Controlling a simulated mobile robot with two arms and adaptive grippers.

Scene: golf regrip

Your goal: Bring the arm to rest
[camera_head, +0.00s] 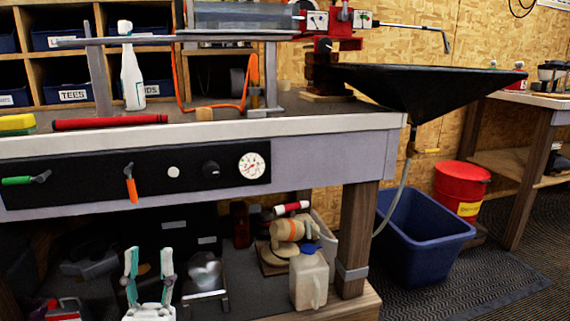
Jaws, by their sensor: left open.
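My left gripper (149,262) shows at the bottom left of the head view, in front of the bench's lower shelf. Its two pale fingers with teal parts point upward and stand apart. Nothing shows between them, so it is open and empty. Most of the left arm is below the picture edge. My right gripper is not in view.
A workbench (300,122) spans the left, with a white spray bottle (132,75) and a red tube (110,121) on top. A beige jug (308,280) stands on the lower shelf. A blue bin (425,240) and a red can (460,185) stand right.

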